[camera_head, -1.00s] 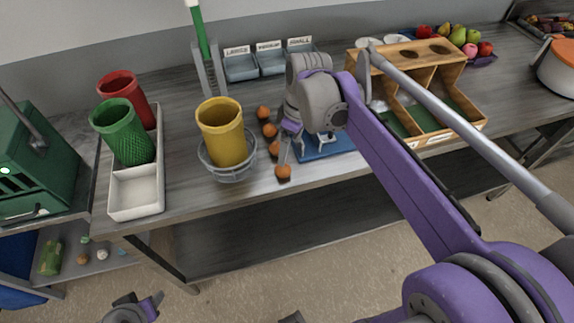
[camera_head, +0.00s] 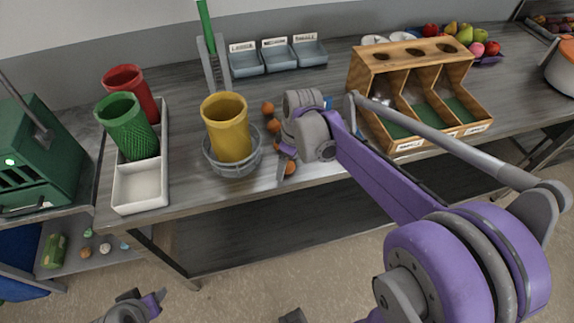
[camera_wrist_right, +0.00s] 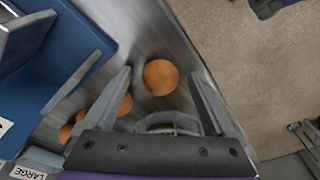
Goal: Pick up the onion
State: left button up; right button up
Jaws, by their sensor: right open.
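Several small orange-brown round onions lie in a row on the grey table between the wire basket and my right arm. The front one (camera_head: 290,168) is near the table's front edge, partly behind my right gripper (camera_head: 286,162). Others (camera_head: 267,107) lie farther back. In the right wrist view, one onion (camera_wrist_right: 160,77) sits between the spread fingertips of my right gripper (camera_wrist_right: 161,80), with a gap on both sides. Several more (camera_wrist_right: 125,104) lie beyond the left finger. Part of my left gripper (camera_head: 152,303) shows at the bottom left; its jaw opening is unclear.
A yellow cup (camera_head: 228,130) stands in a wire basket (camera_head: 233,166) left of the onions. A blue tray (camera_wrist_right: 62,62) is close beside the gripper in the wrist view. A wooden divided box (camera_head: 408,53) stands to the right. Labelled grey bins (camera_head: 278,59) are behind.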

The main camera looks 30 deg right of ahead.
grip_shut()
jog(key=shift+r, duration=0.1)
notch_tip(320, 180, up, 10)
jog(key=shift+f+p, duration=0.1)
jog(key=shift+p, duration=0.25)
dwell(0.4)
